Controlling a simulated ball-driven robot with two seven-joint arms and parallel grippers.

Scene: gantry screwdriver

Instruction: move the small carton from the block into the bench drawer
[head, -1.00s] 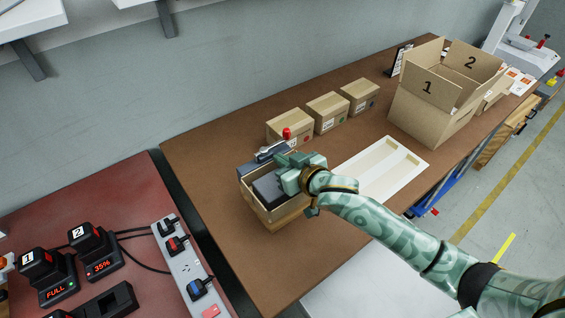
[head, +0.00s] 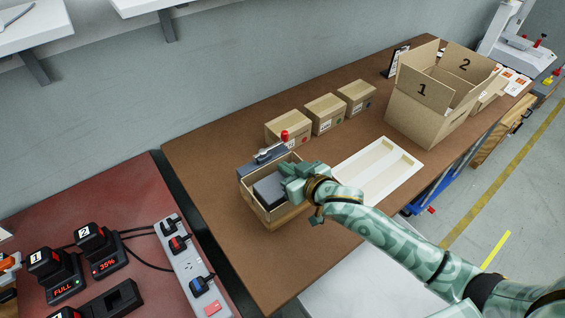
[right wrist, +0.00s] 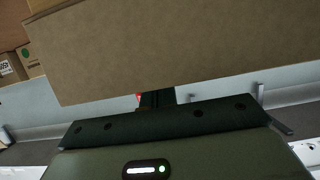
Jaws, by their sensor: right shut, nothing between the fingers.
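Three small brown cartons stand in a row on the brown bench top (head: 235,250): near (head: 287,128), middle (head: 325,114) and far (head: 356,97). An open wooden box (head: 278,216) beside the block holds a dark grey item (head: 269,190). I cannot tell a bench drawer apart. My right gripper (head: 288,176) is shut and empty over the box's right side, and its dark tip (right wrist: 157,98) shows in the right wrist view. My left gripper is not in view.
A large open carton (head: 422,100) marked 1 and 2 stands at the back right. A white tray (head: 388,185) lies right of my gripper. A red table (head: 120,205) with chargers and a power strip (head: 188,268) is at left. A brown surface (right wrist: 180,45) fills much of the wrist view.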

